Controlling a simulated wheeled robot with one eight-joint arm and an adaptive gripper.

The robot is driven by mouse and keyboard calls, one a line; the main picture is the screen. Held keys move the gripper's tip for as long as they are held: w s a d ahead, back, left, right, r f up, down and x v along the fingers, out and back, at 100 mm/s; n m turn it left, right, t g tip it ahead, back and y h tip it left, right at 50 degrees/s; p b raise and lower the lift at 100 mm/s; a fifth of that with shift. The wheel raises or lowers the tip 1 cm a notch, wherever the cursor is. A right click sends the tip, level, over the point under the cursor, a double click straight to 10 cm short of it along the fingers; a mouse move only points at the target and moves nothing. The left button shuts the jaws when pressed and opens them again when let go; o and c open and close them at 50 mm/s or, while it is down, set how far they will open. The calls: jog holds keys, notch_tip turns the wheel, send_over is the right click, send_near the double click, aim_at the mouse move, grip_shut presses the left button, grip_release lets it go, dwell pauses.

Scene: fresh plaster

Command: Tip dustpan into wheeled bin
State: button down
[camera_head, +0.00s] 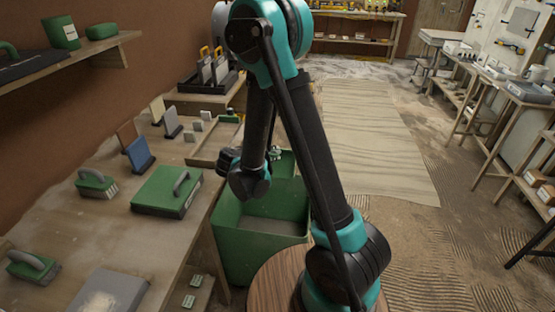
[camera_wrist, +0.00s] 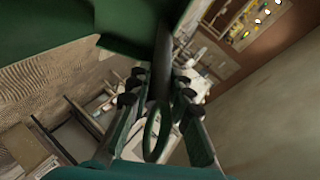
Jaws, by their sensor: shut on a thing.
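The green wheeled bin (camera_head: 232,240) stands open on the floor beside the long bench, partly hidden behind my arm; its wheels are not visible. My gripper (camera_wrist: 158,88) is shut on the dark green handle of the dustpan (camera_wrist: 120,20) in the wrist view. The handle's looped end hangs out between the fingers, and the green pan fills the upper left. In the head view, my arm hides most of the gripper near the bin. A green panel shows behind the arm at the bin's far side; I cannot tell whether it is the pan or the bin. The pan's contents are not visible.
The wooden bench (camera_head: 60,215) on the left holds green-backed floats (camera_head: 167,190), brushes and sample blocks. A round wooden top (camera_head: 270,285) lies close in front of the bin. Work tables (camera_head: 500,90) line the right. The sheeted floor (camera_head: 370,140) between is clear.

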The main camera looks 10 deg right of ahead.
notch_tip(320, 180, up, 3)
jog(key=n+g+y, duration=0.1)
jog(key=g+y, duration=0.1)
jog(key=g, duration=0.3)
jog(key=shift+d+f, duration=0.1)
jog(key=shift+f, duration=0.05)
notch_tip(320, 180, up, 2)
jog(key=n+g+y, duration=0.1)
jog(key=g+y, duration=0.1)
jog(key=g, duration=0.2)
jog(key=shift+w, duration=0.1)
jog(key=shift+n+g, duration=0.3)
jog(key=shift+g, duration=0.3)
